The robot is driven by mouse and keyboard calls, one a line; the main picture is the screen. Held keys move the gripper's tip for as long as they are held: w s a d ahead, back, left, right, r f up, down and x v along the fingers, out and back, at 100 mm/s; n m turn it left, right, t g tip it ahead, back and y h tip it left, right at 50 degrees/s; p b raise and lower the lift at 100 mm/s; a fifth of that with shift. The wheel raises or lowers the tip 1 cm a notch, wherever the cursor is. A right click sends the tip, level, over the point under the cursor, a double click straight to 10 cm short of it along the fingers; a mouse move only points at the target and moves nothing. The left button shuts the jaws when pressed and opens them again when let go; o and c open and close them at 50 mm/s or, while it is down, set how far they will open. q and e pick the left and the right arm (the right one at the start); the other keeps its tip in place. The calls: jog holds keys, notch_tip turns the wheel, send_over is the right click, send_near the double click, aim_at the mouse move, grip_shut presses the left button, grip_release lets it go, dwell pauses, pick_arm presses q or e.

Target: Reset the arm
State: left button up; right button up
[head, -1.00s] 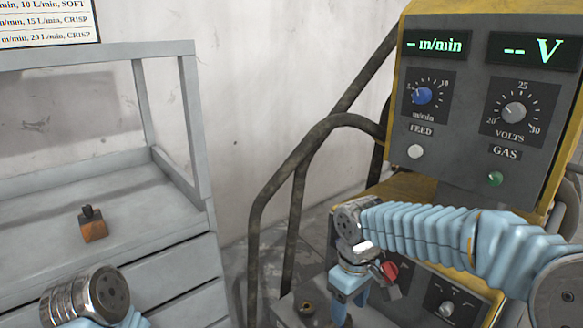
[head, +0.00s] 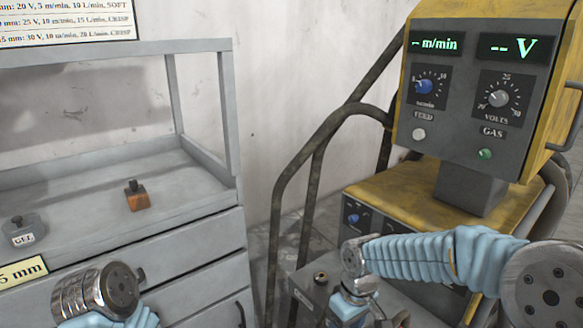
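My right arm comes in from the right in light-blue ribbed sleeving, and its wrist bends down in front of the yellow and grey welding machine (head: 400,205). My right gripper (head: 350,308) points down at the bottom edge. Its fingertips are cut off, so whether it is open, shut or holding something cannot be told. My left arm shows only as a metal joint and some blue sleeving at the lower left. The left gripper is out of view.
A grey drawer cabinet (head: 190,255) on the left bears an orange-brown block (head: 137,199) with a dark knob and a grey GEL container (head: 22,232). The control panel (head: 460,100) has FEED and VOLTS dials. A dark tubular rail (head: 300,160) stands between cabinet and machine.

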jog(key=s+f+m+y, duration=0.1)
jog(key=s+f+m, duration=0.3)
jog(key=f, duration=0.9)
jog(key=s+f+m+y, duration=0.2)
jog(key=s+f+m, duration=0.2)
jog(key=s+f, duration=0.7)
notch_tip(320, 180, down, 3)
jog(key=shift+s+a+f+m+t, duration=0.1)
jog(key=shift+s+a+m+t, duration=0.05)
jog(key=shift+a+m+t, duration=0.2)
